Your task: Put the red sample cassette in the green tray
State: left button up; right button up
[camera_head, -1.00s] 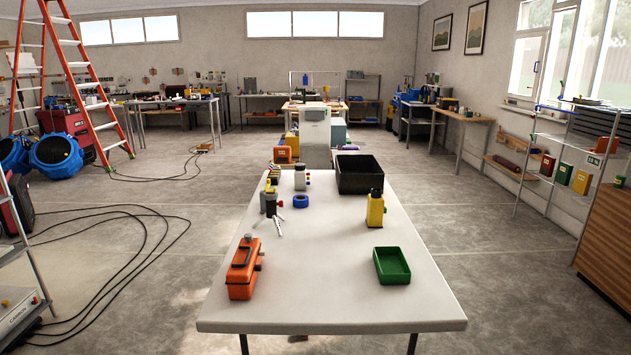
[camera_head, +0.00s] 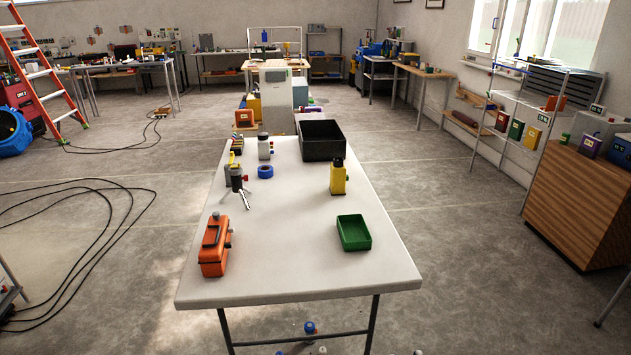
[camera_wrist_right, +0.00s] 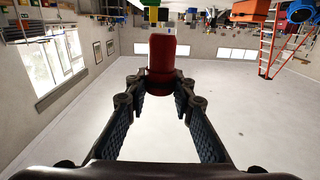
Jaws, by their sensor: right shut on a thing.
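The red sample cassette (camera_wrist_right: 162,58) is between the fingertips of my right gripper (camera_wrist_right: 160,88) in the right wrist view. The gripper is shut on it and holds it up in the air. The wrist picture looks upside down. The green tray (camera_head: 342,237) is at the right front of the white table in the head view and looks empty. Neither my right gripper nor the cassette shows in the head view. My left gripper is in no view.
The white table (camera_head: 290,265) also carries an orange case (camera_head: 213,250), a yellow bottle (camera_head: 338,178), a black bin (camera_head: 304,145), a blue tape roll (camera_head: 265,172) and a small tripod (camera_head: 238,187). The table is clear between case and tray. A wooden cabinet (camera_head: 572,205) stands right.

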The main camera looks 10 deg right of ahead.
aim_at(361, 235)
jog(key=l+u, duration=0.1)
jog(key=u, duration=0.35)
jog(key=i+l+u, duration=0.1)
jog(key=u, duration=0.35)
jog(key=l+u, duration=0.2)
jog(key=u, duration=0.2)
jog(key=l+u, duration=0.15)
jog(key=l, duration=0.4)
jog(key=l+u, duration=0.2)
jog(key=l, duration=0.35)
jog(key=l+u, duration=0.15)
jog(key=l, duration=0.4)
jog(key=l+u, duration=0.2)
jog(key=l, duration=0.35)
jog(key=k+l+u, duration=0.15)
jog(key=l, duration=0.4)
jog(key=k+l+u, duration=0.2)
jog(key=l, duration=0.35)
jog(key=k+l, duration=0.1)
jog(key=l, duration=0.7)
